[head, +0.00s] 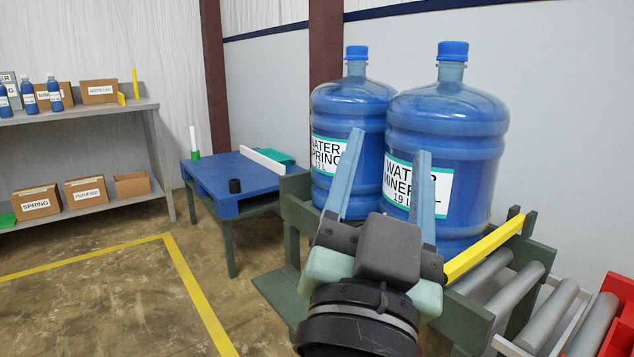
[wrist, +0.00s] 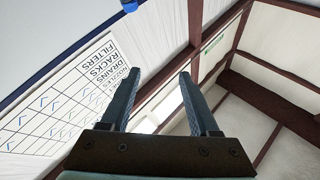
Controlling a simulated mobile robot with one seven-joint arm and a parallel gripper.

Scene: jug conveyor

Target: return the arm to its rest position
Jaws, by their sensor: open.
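My gripper (head: 385,172) is open and empty in the head view, its two blue-grey fingers spread and pointing up. It appears in front of two large blue water jugs. The right jug (head: 452,125) has a "WATER MINERAL 19 L" label, and the left jug (head: 350,100) has a "WATER SPRING" label. Both stand upright with blue caps, and my fingers cover parts of them. In the wrist view the open fingers (wrist: 158,92) point up toward the wall and ceiling, with nothing between them.
A green-framed roller conveyor (head: 540,312) with a yellow bar (head: 484,250) is at right, beside a red object (head: 617,315). A blue-topped table (head: 215,182) stands behind left. A grey shelf (head: 100,110) holds boxes and bottles. Floor at left is clear. A printed chart (wrist: 65,105) hangs on the wall.

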